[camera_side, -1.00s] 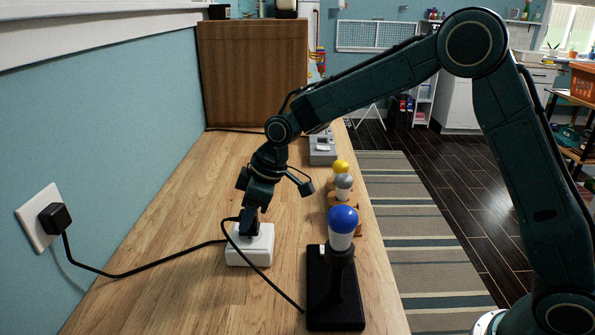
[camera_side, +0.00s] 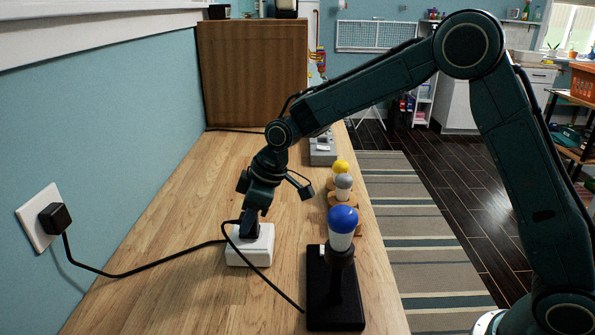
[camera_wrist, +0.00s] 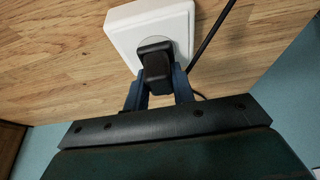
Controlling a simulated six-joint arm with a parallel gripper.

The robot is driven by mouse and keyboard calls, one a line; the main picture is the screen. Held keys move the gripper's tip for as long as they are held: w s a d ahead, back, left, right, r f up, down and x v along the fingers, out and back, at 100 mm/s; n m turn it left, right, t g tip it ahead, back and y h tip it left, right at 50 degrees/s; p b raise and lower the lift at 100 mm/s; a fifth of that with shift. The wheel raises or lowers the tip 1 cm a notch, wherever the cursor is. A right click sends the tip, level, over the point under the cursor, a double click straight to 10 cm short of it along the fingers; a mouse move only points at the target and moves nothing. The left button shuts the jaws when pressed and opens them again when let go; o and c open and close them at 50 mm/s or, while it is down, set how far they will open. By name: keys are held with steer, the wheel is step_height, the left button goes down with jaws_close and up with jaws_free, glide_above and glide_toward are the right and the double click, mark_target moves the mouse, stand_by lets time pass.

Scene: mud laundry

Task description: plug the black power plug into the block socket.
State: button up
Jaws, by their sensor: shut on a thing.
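The black power plug (camera_wrist: 156,65) is between the fingers of my gripper (camera_wrist: 160,88), which is shut on it. In the wrist view the plug is at the round recess of the white block socket (camera_wrist: 122,28); whether it is fully seated cannot be told. In the side view the block socket (camera_side: 250,252) lies on the wooden counter, with my gripper (camera_side: 248,230) pointing down onto its top. The plug is mostly hidden there by the fingers. A black cord (camera_side: 262,275) loops from the plug toward the lamp base.
A lamp with a blue bulb (camera_side: 342,219) on a black base (camera_side: 318,290) stands close right of the block. Grey (camera_side: 343,181) and yellow (camera_side: 341,167) bulbs stand behind it. A wall plug (camera_side: 54,218) feeds a cord (camera_side: 140,272) to the block. The counter's left side (camera_side: 170,225) is clear.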

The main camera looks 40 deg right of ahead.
steer(key=shift+f, duration=0.25)
steer(key=o, duration=1)
steer(key=v, duration=1.3)
steer(key=shift+s+d+r, duration=0.1)
steer(key=shift+r, duration=0.3)
